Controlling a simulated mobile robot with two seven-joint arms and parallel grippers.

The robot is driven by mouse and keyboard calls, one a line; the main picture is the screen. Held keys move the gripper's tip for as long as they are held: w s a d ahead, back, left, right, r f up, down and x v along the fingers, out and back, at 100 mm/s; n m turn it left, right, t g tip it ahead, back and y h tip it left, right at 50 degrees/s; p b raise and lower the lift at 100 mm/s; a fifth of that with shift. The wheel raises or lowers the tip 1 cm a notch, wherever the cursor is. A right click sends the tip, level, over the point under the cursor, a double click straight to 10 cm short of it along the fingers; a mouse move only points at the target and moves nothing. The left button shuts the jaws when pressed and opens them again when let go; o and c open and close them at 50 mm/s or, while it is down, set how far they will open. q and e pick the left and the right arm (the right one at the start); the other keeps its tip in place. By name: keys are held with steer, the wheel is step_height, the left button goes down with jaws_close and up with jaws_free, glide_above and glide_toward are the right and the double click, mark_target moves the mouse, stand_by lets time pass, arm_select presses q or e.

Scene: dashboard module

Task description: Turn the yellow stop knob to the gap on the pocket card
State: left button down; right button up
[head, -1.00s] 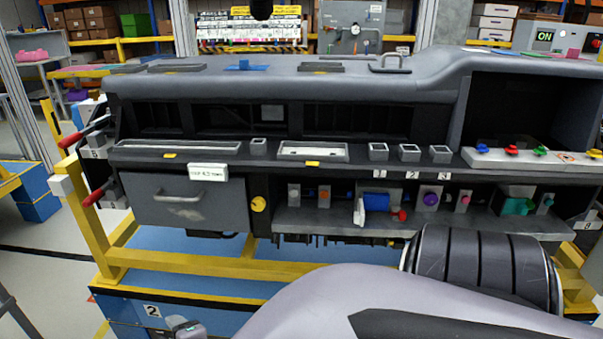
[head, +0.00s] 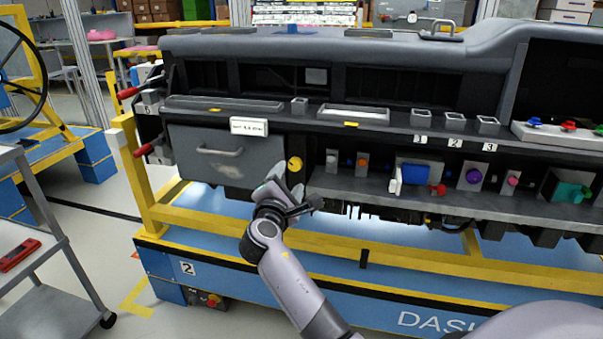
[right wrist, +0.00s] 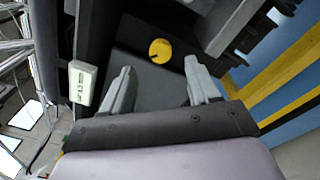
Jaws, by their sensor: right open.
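The yellow stop knob (head: 294,164) is a round disc on the dark panel just right of the grey drawer front. It also shows in the right wrist view (right wrist: 160,50), ahead of and between the fingers, with a dark line on its face. My right gripper (head: 281,184) is just below and left of the knob in the head view, apart from it. In the right wrist view the right gripper (right wrist: 158,82) is open and empty. A white label card (head: 249,127) sits above the drawer; its print is too small to read. My left gripper is not in view.
The drawer (head: 222,152) with its handle lies left of the knob. A shelf (head: 400,201) with several coloured knobs and switches runs to the right. A yellow rail (head: 380,260) crosses below. A grey cart (head: 45,285) stands at the left.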

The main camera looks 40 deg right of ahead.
mark_target(295, 166)
steer(key=shift+x, duration=2.6)
steer(key=c, duration=1)
